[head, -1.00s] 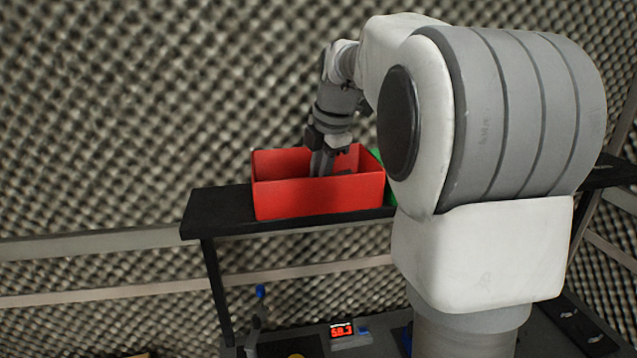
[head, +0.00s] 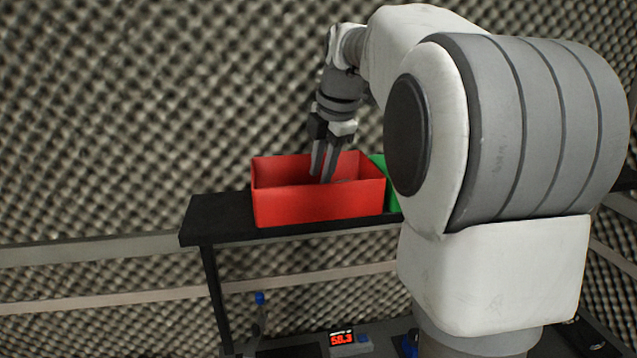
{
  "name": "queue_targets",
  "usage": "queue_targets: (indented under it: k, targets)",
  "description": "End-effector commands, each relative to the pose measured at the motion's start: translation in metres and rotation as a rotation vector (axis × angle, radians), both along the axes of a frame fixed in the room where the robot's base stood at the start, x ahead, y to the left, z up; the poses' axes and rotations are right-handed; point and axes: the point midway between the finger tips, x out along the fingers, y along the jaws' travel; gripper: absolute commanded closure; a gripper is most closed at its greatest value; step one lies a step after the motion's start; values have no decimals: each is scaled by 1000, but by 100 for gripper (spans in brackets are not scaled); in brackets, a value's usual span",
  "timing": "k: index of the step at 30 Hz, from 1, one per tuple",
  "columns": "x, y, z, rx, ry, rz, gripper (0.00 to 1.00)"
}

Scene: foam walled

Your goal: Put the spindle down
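My gripper (head: 322,178) points down into the open top of a red bin (head: 318,208), its fingertips just below the rim line. The two fingers stand a little apart, and I see nothing between them. I cannot make out the spindle for sure. A small grey shape (head: 343,181) shows just above the bin's front wall, right of the fingertips, but I cannot tell what it is. The front wall hides the bin's floor.
The red bin stands on a black shelf (head: 217,215), with bare shelf to its left. A green bin (head: 392,195) is close on its right, mostly behind my arm. Below are a red-digit display (head: 342,338) and a blue-tipped post (head: 260,298).

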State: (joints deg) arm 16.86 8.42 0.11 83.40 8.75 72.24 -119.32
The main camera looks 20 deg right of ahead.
Motion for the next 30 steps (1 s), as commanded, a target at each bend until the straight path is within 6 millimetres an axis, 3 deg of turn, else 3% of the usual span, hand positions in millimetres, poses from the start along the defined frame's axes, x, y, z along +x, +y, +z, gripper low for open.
queue_targets:
  k: [6, 13, 23, 30]
  targets:
    - [-14, -3, 47, -2, -4, -1, 68]
    - [-23, -5, 75, 0, -2, -1, 68]
    - [-35, 4, 78, 18, -4, -71, 68]
    - [-78, 38, 60, 115, -17, -411, 68]
